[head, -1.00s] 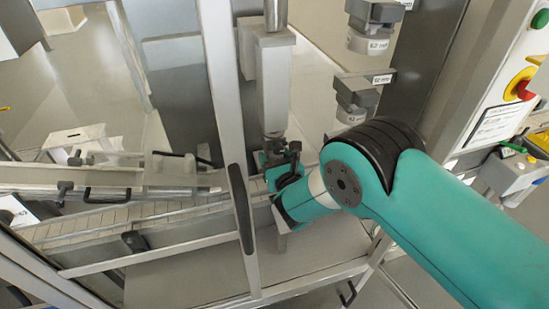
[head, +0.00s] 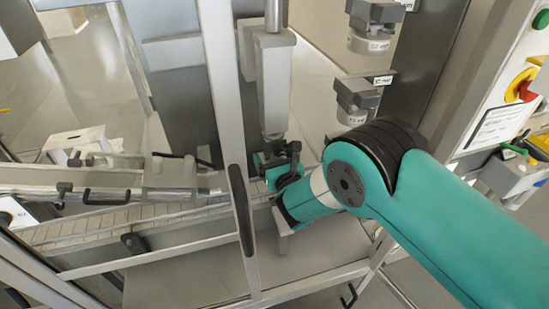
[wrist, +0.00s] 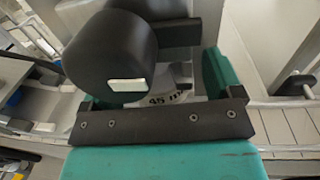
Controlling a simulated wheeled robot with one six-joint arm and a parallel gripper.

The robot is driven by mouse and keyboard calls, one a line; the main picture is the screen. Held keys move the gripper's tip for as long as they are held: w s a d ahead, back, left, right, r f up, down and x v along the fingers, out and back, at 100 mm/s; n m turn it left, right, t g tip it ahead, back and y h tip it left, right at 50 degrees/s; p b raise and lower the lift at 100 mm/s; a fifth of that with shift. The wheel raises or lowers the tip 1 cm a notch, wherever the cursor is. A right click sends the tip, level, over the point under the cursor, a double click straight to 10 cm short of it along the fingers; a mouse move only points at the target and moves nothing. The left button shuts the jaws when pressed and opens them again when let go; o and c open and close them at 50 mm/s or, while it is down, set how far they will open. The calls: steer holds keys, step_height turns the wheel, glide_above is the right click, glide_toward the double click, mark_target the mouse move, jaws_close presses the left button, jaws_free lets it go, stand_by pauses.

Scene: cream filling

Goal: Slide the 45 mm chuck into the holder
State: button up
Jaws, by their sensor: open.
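My gripper (head: 278,170) is open at the foot of the upright metal column (head: 275,88), just above the conveyor. In the wrist view a grey part with a "45 m…" label (wrist: 162,98), which reads as the 45 mm chuck, shows between the black bars of my gripper. It sits close against them; I cannot tell whether they touch it. A black cylinder (wrist: 108,55) with a white patch hides much of it. The holder is not clear in either view; the area under the column's lower end is covered by my gripper and dark parts.
Two labelled grey chucks, an upper (head: 368,42) and a lower (head: 354,112), hang on a rack at the right. A conveyor (head: 90,228) runs to the left. A frame post with a black handle (head: 241,210) stands in front. A control panel (head: 505,105) is at the far right.

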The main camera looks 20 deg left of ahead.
steer(key=shift+s, duration=0.1)
steer(key=b+v, duration=1.7)
steer(key=b, duration=0.6)
steer(key=shift+s+d, duration=0.15)
